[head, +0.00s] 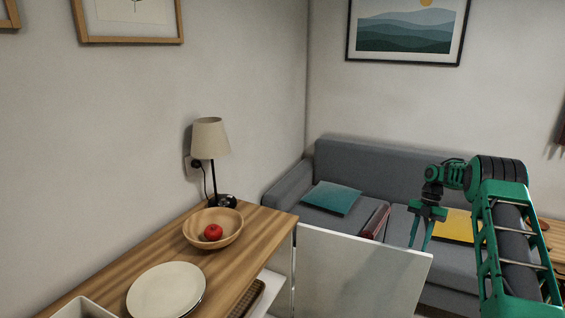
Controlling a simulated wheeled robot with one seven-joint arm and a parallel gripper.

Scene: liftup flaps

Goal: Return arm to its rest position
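My green and black arm (510,235) reaches in from the right side of the head view and bends back at its top. My gripper (419,246) hangs at its end, pointing down, with two green fingers apart and nothing seen between them. It shows in front of the grey sofa, just above the top edge of a white flap panel (355,270). The flap stands out from the front of a wood-topped cabinet (262,232). I cannot tell how far the gripper is from the flap.
The grey sofa (360,165) with teal (332,198) and yellow (452,226) cushions stands behind. A wooden table edge (550,233) shows behind my arm.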

